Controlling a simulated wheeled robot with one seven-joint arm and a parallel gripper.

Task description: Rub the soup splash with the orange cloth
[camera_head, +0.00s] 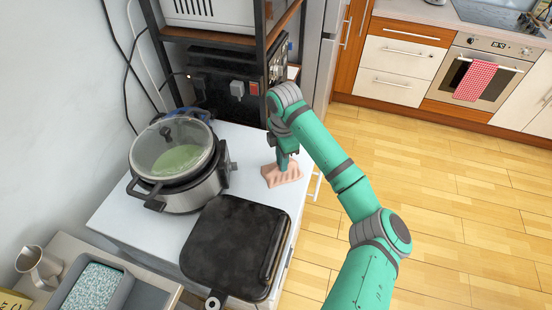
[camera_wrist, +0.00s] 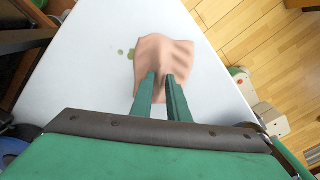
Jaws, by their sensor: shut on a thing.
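The orange cloth (camera_head: 283,176) looks pale peach and lies crumpled on the white counter top (camera_head: 254,153), near its right edge. In the wrist view the cloth (camera_wrist: 163,55) spreads out beyond my fingertips. My gripper (camera_head: 284,166) points down onto the cloth. In the wrist view my gripper (camera_wrist: 161,78) is shut on the cloth, with a fold between its fingers. Small green spots of the soup splash (camera_wrist: 131,54) show on the counter just left of the cloth. Any part of the splash under the cloth is hidden. The splash cannot be made out in the head view.
A pot with a glass lid and green soup (camera_head: 180,160) stands left of the cloth. A black closed grill (camera_head: 235,246) lies in front. A dark shelf rack (camera_head: 221,45) rises behind. Free counter shows around the cloth; the counter's right edge (camera_head: 307,190) is close.

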